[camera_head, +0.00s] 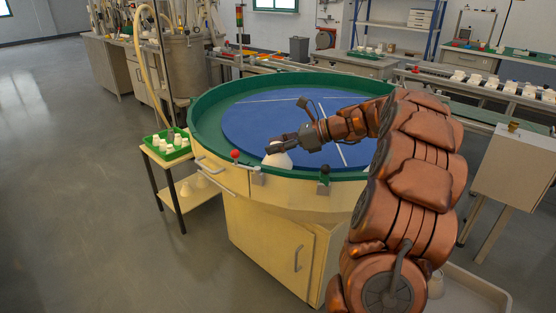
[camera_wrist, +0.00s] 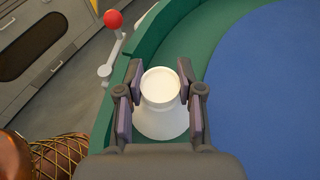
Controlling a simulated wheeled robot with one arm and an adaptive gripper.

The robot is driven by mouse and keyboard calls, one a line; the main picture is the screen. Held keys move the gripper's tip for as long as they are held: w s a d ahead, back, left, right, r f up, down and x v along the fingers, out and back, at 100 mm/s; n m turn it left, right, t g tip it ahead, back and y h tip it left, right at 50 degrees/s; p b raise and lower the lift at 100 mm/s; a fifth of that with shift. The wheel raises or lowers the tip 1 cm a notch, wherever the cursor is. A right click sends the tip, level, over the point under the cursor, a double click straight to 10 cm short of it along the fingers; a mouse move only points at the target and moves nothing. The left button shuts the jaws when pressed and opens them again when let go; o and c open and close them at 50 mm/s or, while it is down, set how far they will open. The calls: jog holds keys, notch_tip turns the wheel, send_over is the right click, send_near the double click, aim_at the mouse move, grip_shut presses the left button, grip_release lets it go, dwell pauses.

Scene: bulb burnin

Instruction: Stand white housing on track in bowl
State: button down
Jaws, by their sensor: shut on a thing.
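The white housing (camera_head: 279,160) is a bell shape, narrow at the top and wide below, and looks upright. My gripper (camera_head: 270,149) is shut on its narrow upper part. In the wrist view the housing (camera_wrist: 160,118) sits between both finger pads of my gripper (camera_wrist: 160,92). It is over the green track (camera_wrist: 185,45) of the bowl, between the outer wall and the blue disc (camera_wrist: 265,90). The round bowl (camera_head: 205,104) has a green wall and a blue disc inside. I cannot tell whether the housing's base touches the track.
A red-knobbed lever (camera_head: 235,155) stands at the bowl's front left edge; its red knob (camera_wrist: 113,19) also shows in the wrist view. A small side table holds a green tray (camera_head: 150,149) of white housings. The track beside the held housing looks clear.

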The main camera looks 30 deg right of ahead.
aim_at(277, 157)
jog(key=shift+f+b, duration=0.4)
jog(key=shift+f, duration=1.5)
jog(key=c, duration=0.7)
grip_release()
jog(key=shift+f, duration=0.1)
